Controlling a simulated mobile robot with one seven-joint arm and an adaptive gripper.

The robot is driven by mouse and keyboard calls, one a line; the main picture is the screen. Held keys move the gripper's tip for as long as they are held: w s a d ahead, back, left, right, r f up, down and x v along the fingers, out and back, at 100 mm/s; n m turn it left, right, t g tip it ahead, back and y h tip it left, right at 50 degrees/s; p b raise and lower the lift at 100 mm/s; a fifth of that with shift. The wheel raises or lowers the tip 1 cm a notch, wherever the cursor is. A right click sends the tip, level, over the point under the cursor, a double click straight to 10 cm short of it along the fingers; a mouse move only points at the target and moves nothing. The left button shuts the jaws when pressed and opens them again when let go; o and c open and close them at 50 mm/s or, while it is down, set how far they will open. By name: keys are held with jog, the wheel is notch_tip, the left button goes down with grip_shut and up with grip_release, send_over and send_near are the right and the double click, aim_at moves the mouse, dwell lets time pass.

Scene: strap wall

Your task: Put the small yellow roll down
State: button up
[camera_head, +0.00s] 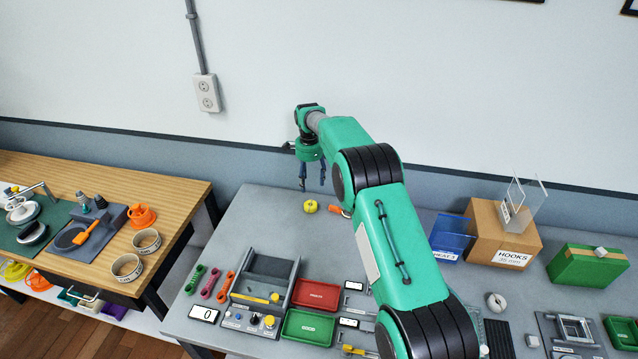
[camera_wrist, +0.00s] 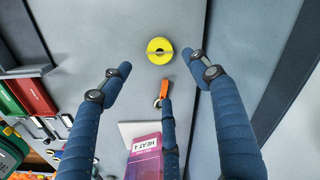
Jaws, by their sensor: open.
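The small yellow roll (camera_head: 310,206) sits on the grey bench top near its back left part. My gripper (camera_head: 312,187) hangs above the bench, just over and slightly behind the roll in the head view. In the wrist view its blue fingers (camera_wrist: 160,72) are spread wide, with the roll beyond the gap between the tips. Nothing is held between them.
An orange-handled item (camera_head: 340,211) lies close beside the roll. Red (camera_head: 316,295) and green (camera_head: 308,327) trays and a grey bin (camera_head: 268,275) stand toward the front. A cardboard box (camera_head: 502,235) is at the right. Bench left of the roll is clear.

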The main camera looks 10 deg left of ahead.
jog(key=shift+r, duration=0.1)
jog(key=s+d+r+n+t, duration=0.1)
jog(key=s+d+r, duration=0.1)
jog(key=d+r, duration=0.7)
jog(key=s+d+r+n, duration=0.1)
jog(key=s+d+r, duration=0.25)
jog(key=r, duration=0.95)
jog(key=s+d+r+n+t, duration=0.2)
jog(key=s+d+r+n, duration=0.2)
jog(key=s+d+r, duration=1.7)
jog(key=s+d+f+n+t, duration=0.1)
jog(key=s+d+f, duration=0.1)
jog(key=s, duration=0.9)
jog(key=s+d+f+n, duration=0.1)
jog(key=s+d+f, duration=0.2)
jog(key=s, duration=0.8)
jog(key=s+d+f+n+t, duration=0.1)
jog(key=s+d+f+n, duration=0.1)
jog(key=s+d, duration=0.4)
jog(key=s+f, duration=0.1)
jog(key=s, duration=0.4)
jog(key=shift+s+d+f+t, duration=0.2)
jog(key=shift+s+t, duration=0.1)
jog(key=shift+s, duration=0.1)
